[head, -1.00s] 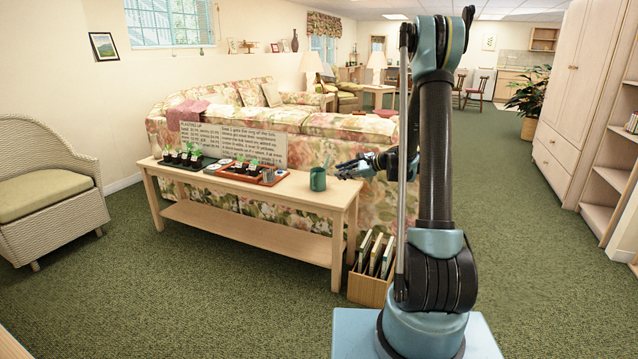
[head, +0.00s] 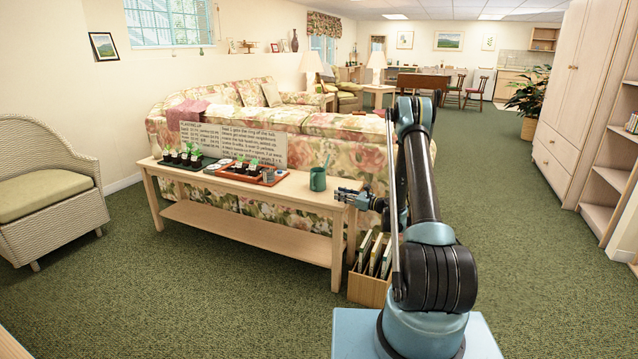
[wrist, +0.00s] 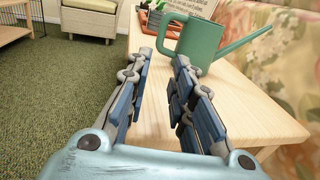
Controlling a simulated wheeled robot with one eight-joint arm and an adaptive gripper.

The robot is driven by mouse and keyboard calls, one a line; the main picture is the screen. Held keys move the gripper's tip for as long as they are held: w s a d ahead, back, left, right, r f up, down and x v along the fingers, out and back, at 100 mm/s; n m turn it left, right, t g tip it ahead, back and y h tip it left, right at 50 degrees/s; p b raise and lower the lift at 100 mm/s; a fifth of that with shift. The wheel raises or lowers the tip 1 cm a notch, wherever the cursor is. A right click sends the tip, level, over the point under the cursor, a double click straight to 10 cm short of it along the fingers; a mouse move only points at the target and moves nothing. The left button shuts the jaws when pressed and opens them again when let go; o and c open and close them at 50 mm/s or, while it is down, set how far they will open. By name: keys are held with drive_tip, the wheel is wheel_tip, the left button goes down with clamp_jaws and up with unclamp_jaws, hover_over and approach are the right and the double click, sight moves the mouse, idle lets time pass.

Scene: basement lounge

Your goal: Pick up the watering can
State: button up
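The green watering can (head: 318,179) stands upright near the right end of the wooden console table (head: 300,190). In the wrist view the watering can (wrist: 200,42) is just beyond my fingertips, its handle toward the left and its long spout pointing right. My gripper (head: 345,193) is at the table's right end, to the right of the can and apart from it. In the wrist view my gripper (wrist: 163,62) has its two blue-grey fingers spread, with bare tabletop between them.
A tray of seedlings (head: 181,160), an orange tray (head: 252,176) and a sign (head: 240,143) share the table. A floral sofa (head: 300,118) stands behind it. A box of books (head: 370,290) is on the floor by the table's right end. Open carpet lies in front.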

sight(311, 186)
drive_tip(key=x, duration=1.7)
drive_tip(key=shift+a+f, duration=0.1)
drive_tip(key=shift+a, duration=0.1)
drive_tip(key=shift+c, duration=0.6)
clamp_jaws()
